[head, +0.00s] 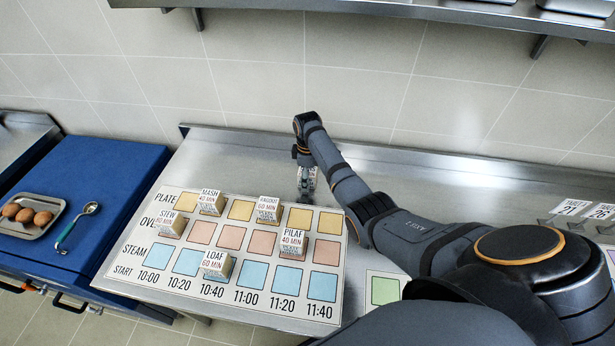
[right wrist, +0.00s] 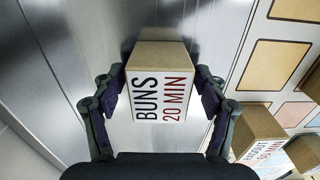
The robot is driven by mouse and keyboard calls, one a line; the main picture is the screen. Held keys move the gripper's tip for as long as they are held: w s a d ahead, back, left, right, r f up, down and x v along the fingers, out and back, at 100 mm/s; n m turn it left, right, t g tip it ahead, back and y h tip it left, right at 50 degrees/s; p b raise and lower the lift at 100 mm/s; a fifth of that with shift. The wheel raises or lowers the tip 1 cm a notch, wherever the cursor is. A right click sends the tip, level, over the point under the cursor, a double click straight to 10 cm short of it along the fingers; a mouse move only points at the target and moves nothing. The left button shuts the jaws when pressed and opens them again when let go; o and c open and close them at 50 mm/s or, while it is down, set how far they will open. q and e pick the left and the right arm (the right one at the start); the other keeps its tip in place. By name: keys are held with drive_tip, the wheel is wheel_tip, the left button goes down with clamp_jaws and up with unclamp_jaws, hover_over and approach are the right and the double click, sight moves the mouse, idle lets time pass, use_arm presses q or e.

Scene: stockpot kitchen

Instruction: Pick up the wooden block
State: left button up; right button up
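A small wooden block labelled BUNS 20 MIN (right wrist: 162,92) is between the two fingers of my right gripper (right wrist: 160,90) in the right wrist view. The right finger is close against the block's side, and a narrow gap shows on its left. In the head view my right gripper (head: 306,186) points down at the bare steel just behind the printed board, with the block (head: 306,174) mostly hidden under it. Whether the block touches the counter is not clear. My left gripper is out of view.
The schedule board (head: 128,271) holds several labelled blocks, including PILAF (head: 293,240) and LOAF (head: 217,266). A blue surface (head: 100,165) at left has an egg tray (head: 40,202) and a ladle (head: 78,222). The steel counter (head: 235,160) behind the board is mostly clear, bounded by the wall.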

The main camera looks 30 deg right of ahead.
drive_tip(key=c, duration=1.1)
drive_tip(key=shift+r, duration=0.3)
wheel_tip(320, 180, up, 3)
drive_tip(key=shift+a+f+b, duration=0.1)
drive_tip(key=shift+a+b, duration=0.05)
drive_tip(key=shift+b, duration=0.5)
drive_tip(key=s+a+r+p, duration=0.2)
drive_tip(key=a+r, duration=0.1)
drive_tip(key=a, duration=0.1)
drive_tip(key=s+a+r+p, duration=0.2)
drive_tip(key=a+r, duration=0.1)
drive_tip(key=s+a+r+p, duration=0.2)
drive_tip(key=s+a+r, duration=0.1)
drive_tip(key=a, duration=0.1)
drive_tip(key=shift+s+a+r, duration=0.1)
drive_tip(key=shift+a+r, duration=0.25)
